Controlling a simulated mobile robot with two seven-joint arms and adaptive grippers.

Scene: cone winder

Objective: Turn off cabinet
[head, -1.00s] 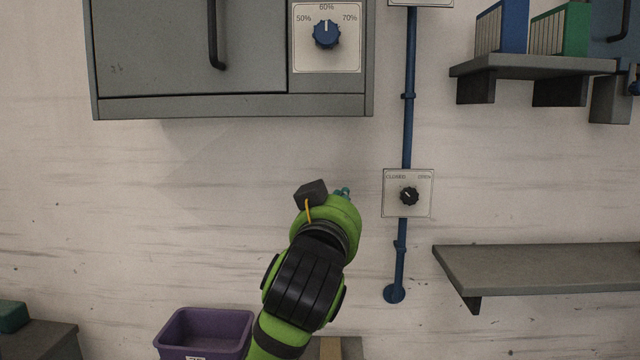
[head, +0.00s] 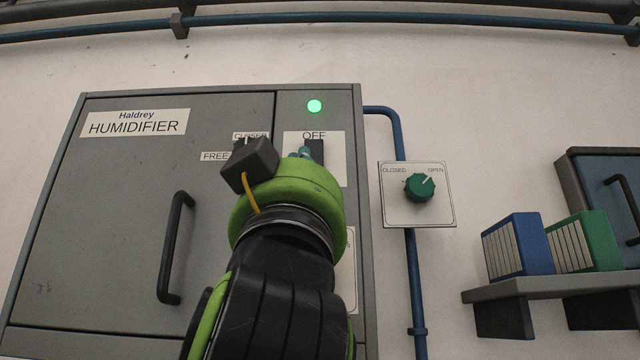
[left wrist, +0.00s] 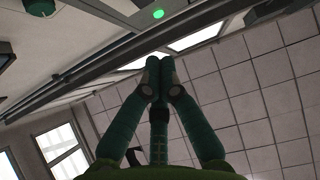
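The grey humidifier cabinet (head: 110,220) fills the left of the head view, with a lit green lamp (head: 314,106) at its upper right. Below the lamp is a white plate (head: 334,160) marked OFF with a dark switch (head: 317,152), partly hidden by my left gripper (head: 303,153). The gripper's fingertips appear just left of the switch; I cannot tell whether they touch it. In the left wrist view the left gripper's fingers (left wrist: 158,75) come together at the tips with nothing visible between them. The lit lamp (left wrist: 158,14) shows beyond them. My right gripper is not in view.
A green knob (head: 419,187) on a CLOSED/OPEN plate sits right of the cabinet, on a blue pipe (head: 412,270). The cabinet's door handle (head: 172,245) sticks out left of my arm. A shelf (head: 550,288) with blue and green binders is at right.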

